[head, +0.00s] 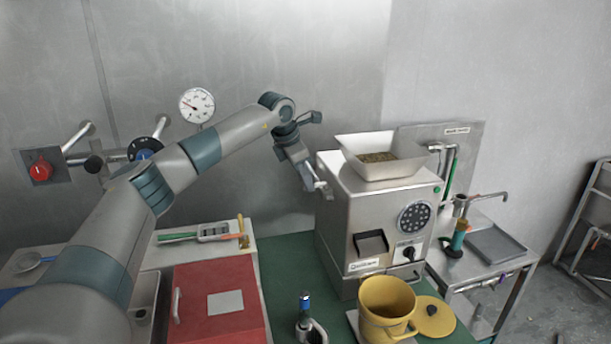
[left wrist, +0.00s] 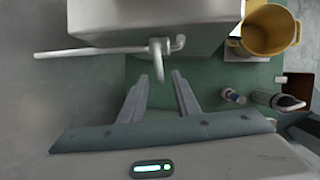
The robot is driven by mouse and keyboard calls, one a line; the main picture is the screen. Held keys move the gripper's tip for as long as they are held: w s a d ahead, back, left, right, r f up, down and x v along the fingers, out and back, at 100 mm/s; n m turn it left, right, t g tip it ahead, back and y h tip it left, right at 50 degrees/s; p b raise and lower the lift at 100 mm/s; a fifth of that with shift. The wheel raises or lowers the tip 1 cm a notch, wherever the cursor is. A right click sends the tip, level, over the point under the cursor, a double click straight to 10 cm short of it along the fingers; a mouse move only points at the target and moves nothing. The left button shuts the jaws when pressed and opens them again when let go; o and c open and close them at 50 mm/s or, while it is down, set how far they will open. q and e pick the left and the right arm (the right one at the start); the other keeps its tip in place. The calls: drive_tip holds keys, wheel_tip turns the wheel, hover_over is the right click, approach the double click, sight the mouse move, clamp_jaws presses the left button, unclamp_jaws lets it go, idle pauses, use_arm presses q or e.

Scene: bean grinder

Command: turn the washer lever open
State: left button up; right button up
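A grey metal lever (left wrist: 158,60) sticks out from a thin pipe on the side of the steel grinder (left wrist: 150,20) in the left wrist view. In the head view, the grinder (head: 375,215) stands on the green bench top with a hopper above. My left gripper (head: 318,187) points down at the grinder's left side. Its two fingers (left wrist: 158,88) are apart, with the lever's end just ahead of the gap between them. I cannot tell whether they touch it; nothing is gripped.
A yellow mug (head: 388,305) stands in front of the grinder beside its round lid (head: 434,315). A red box (head: 215,300) and a tray of tools (head: 205,235) lie left. A small bottle (head: 305,303) stands at the front. A side table (head: 490,270) stands right.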

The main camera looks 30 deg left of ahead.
use_arm(q)
drive_tip(key=shift+w+f, duration=0.2)
drive_tip(key=shift+f, duration=0.3)
use_arm(e)
drive_tip(key=shift+r, duration=0.2)
use_arm(q)
clamp_jaws()
